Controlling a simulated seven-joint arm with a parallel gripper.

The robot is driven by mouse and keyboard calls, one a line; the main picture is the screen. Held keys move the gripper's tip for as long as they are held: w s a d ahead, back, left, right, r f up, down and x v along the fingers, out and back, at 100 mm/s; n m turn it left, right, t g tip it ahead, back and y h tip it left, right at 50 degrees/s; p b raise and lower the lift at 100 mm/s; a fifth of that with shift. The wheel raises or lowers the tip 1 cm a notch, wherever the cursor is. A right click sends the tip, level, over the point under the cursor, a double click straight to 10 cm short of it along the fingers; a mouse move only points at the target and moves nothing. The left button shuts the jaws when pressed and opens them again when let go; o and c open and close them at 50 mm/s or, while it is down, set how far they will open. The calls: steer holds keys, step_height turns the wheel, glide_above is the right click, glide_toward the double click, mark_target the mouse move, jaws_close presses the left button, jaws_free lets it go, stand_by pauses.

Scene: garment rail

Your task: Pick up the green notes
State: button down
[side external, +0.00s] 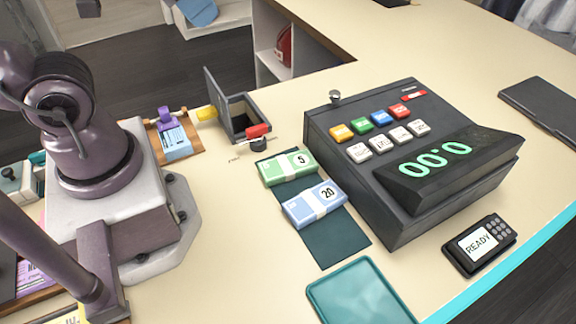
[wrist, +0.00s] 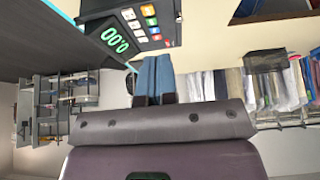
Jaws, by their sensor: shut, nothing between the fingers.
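The green notes (side external: 278,171), a banded bundle marked 5, lie flat on a dark teal mat (side external: 330,244) left of the cash register. A blue bundle marked 20 (side external: 303,209) lies just in front of them on the same mat. My gripper (wrist: 155,70) shows in the wrist view with its two blue fingers together, shut and empty. It is out of frame in the side external view, where only part of my arm shows at the left. The notes are not visible in the wrist view, so the gripper is apart from them.
The black cash register (side external: 350,190) stands close to the right of the notes. A small open grey box (side external: 237,117) and a red-topped stamp (side external: 258,136) are behind them. A teal tray (side external: 358,292) and card reader (side external: 479,244) are nearer the front.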

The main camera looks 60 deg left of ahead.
stand_by(0.3)
steer(key=shift+c, duration=0.8)
jaws_free()
steer(key=m+g, duration=0.1)
steer(key=g, duration=0.3)
glide_toward(288, 164)
steer(key=f, duration=0.6)
steer(key=w+f, duration=0.1)
steer(key=f, duration=0.2)
steer(key=shift+w, duration=0.1)
